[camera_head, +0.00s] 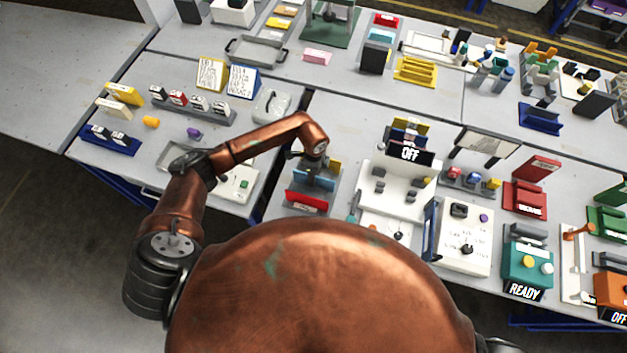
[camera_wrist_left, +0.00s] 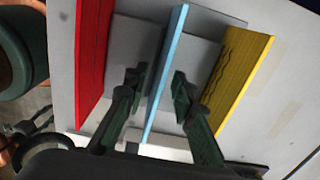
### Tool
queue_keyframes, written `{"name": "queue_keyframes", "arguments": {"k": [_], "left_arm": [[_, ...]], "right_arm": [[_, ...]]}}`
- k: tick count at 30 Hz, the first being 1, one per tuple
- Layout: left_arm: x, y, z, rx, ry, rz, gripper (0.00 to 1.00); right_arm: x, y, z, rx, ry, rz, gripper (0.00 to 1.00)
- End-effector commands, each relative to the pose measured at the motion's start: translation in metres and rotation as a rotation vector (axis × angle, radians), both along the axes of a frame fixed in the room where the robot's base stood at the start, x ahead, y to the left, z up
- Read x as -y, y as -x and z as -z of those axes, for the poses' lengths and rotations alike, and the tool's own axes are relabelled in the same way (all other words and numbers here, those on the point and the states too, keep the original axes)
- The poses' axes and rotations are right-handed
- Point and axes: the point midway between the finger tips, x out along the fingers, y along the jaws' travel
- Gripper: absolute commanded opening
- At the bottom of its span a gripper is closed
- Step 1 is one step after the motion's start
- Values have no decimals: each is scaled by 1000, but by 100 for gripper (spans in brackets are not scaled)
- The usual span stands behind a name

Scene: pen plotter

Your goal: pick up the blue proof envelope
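The blue proof envelope (camera_head: 315,180) stands on edge in a grey rack, between a red envelope (camera_head: 306,199) and a yellow one (camera_head: 335,166). In the left wrist view the blue envelope (camera_wrist_left: 168,68) is a thin upright sheet seen edge-on. My left gripper (camera_wrist_left: 159,84) is open, with one finger on each side of the blue envelope and a visible gap on both sides. In the head view my left wrist hangs over the rack and hides part of it. My right gripper is out of view.
In the left wrist view the red envelope (camera_wrist_left: 93,55) and yellow envelope (camera_wrist_left: 238,75) flank the fingers closely. A grey case (camera_head: 272,105) stands behind my left forearm.

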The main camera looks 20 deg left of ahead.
Motion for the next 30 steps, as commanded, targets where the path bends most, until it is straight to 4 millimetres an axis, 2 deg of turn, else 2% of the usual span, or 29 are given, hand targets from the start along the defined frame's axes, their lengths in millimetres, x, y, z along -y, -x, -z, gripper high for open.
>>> {"name": "queue_keyframes", "arguments": {"k": [3, 13, 24, 26, 30], "left_arm": [[0, 0, 0, 0, 0, 0, 23], [0, 0, 0, 0, 0, 0, 0], [0, -1, -2, 1, 0, 0, 0], [0, -1, -6, 2, 0, 0, 0], [0, -1, -27, 4, 0, 2, 0]], "right_arm": [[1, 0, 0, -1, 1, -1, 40], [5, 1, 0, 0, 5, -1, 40], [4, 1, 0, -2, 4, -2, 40], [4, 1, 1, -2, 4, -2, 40], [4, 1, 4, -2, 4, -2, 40]]}}
